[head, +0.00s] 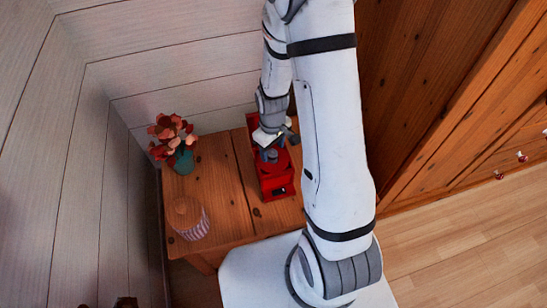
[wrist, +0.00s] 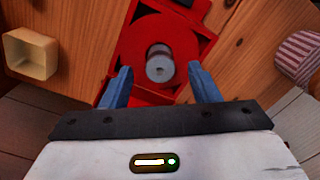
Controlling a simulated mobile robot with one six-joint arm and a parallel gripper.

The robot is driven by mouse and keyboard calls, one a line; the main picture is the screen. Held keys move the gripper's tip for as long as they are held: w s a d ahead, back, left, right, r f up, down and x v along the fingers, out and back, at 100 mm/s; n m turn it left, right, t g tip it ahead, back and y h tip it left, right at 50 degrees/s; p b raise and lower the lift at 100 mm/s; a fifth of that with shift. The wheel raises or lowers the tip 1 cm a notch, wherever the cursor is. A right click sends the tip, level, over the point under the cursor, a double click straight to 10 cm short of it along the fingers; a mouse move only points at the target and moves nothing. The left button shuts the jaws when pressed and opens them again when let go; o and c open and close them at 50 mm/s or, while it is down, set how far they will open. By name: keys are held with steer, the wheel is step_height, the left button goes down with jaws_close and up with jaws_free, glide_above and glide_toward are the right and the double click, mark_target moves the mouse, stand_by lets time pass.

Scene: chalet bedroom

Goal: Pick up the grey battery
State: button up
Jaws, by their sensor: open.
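The grey battery (wrist: 160,65) is a short grey cylinder. In the wrist view it stands on the round red part of a red object (wrist: 120,45), and I see it mostly from above. My gripper (wrist: 160,78) has its two blue fingers apart, one on each side of the battery and a little short of it in the picture. No contact shows. In the head view my gripper (head: 270,153) is over the red object (head: 276,185) on the wooden table (head: 222,190). There the battery cannot be told apart from my gripper.
A teal vase with red flowers (head: 180,160) stands at the table's back left. A striped lidded jar (head: 188,218) stands at its front left and also shows in the wrist view (wrist: 300,55). A cream square bowl (wrist: 31,53) is at the wrist view's left.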

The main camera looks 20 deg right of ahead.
mark_target(272, 153)
step_height(272, 153, down, 3)
steer(key=shift+r, duration=0.1)
steer(key=shift+c, duration=0.4)
steer(key=c, duration=1)
